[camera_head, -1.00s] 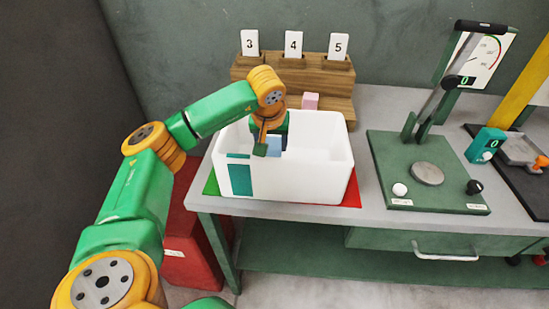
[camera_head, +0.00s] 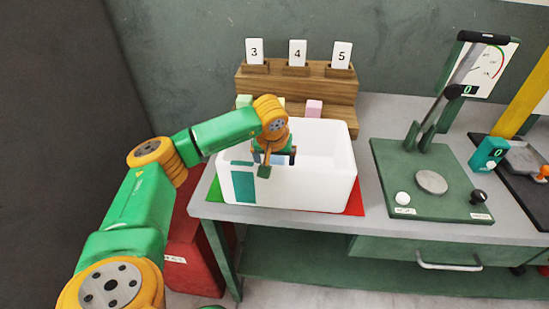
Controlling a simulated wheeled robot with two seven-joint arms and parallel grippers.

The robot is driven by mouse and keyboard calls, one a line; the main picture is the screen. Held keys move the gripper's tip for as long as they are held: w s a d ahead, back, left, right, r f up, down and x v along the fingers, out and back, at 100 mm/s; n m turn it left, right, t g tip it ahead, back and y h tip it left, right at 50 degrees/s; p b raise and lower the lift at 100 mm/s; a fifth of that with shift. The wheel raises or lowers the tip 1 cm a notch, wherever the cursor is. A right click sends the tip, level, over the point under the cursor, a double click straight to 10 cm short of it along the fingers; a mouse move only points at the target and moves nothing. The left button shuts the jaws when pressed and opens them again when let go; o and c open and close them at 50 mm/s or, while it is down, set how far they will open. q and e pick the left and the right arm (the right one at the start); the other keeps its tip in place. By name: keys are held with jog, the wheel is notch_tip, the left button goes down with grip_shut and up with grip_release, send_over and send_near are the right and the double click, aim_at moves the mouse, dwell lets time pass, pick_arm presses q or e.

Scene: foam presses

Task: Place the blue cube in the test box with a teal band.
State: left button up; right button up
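The white test box (camera_head: 315,190) with a teal band (camera_head: 243,187) on its front left stands open on the bench. My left gripper (camera_head: 278,160) points down at the left part of the box, with its fingertips at about the height of the front rim. My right gripper is not in view.
A wooden stepped rack (camera_head: 300,85) with cards 3, 4 and 5 stands behind the box, holding a pink cube (camera_head: 314,108) and a green cube (camera_head: 244,100). A green press (camera_head: 425,190) stands to the right. Green and red mats lie under the box.

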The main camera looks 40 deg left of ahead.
pick_arm(q)
jog(key=v, duration=1.2)
jog(key=shift+b, duration=0.35)
jog(key=shift+a+r, duration=0.1)
